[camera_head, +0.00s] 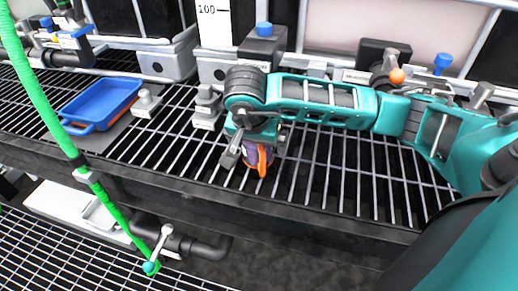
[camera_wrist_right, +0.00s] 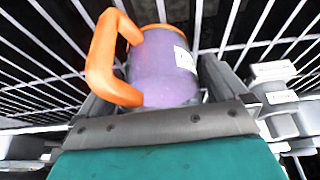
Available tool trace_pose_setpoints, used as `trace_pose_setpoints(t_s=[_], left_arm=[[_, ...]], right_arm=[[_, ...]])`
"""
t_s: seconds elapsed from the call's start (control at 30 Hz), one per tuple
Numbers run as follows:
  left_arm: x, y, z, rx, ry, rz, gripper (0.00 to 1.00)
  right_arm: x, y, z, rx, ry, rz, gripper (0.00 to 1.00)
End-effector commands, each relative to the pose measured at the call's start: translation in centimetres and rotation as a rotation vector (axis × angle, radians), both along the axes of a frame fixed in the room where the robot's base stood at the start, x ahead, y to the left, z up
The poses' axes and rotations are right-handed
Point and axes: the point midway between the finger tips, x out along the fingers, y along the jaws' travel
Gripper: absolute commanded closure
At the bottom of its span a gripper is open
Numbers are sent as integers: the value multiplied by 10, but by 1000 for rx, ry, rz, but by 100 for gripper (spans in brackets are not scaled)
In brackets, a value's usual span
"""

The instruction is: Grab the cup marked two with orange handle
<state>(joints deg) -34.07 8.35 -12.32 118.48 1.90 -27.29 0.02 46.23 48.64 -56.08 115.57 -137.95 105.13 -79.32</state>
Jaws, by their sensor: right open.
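A purple cup (camera_wrist_right: 162,78) with an orange handle (camera_wrist_right: 103,62) and orange rim stands on the metal grating in the right wrist view. Its white label (camera_wrist_right: 184,59) is partly visible, and I cannot read a number on it. In the head view the cup (camera_head: 252,156) is mostly hidden behind my right gripper (camera_head: 246,152), with its orange handle showing below. My right gripper is open, with one finger on each side of the cup; the handle sticks out to the left in the wrist view. I cannot tell whether the fingers touch the cup. My left gripper is not in view.
A green hose (camera_head: 48,108) crosses the left side. Grey pipe fittings (camera_head: 207,106) and valves with blue caps (camera_head: 264,30) line the back. The dark front beam (camera_head: 200,195) edges the grating. Bare grating (camera_head: 345,175) lies right of the cup.

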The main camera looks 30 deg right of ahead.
Motion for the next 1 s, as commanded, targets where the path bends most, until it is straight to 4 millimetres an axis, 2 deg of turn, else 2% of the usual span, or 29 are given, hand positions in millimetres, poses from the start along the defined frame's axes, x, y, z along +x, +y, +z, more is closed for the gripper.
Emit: trace_pose_setpoints(t_s=[0.07, 0.17, 0.8, 1.0], left_arm=[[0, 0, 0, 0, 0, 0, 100], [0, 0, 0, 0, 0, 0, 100], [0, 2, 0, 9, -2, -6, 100], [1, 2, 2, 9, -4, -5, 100]], right_arm=[[0, 0, 0, 0, 0, 0, 0], [0, 0, 0, 0, 0, 0, 9], [0, 1, 1, 1, -2, 0, 70], [0, 1, 3, 1, -2, 0, 70]])
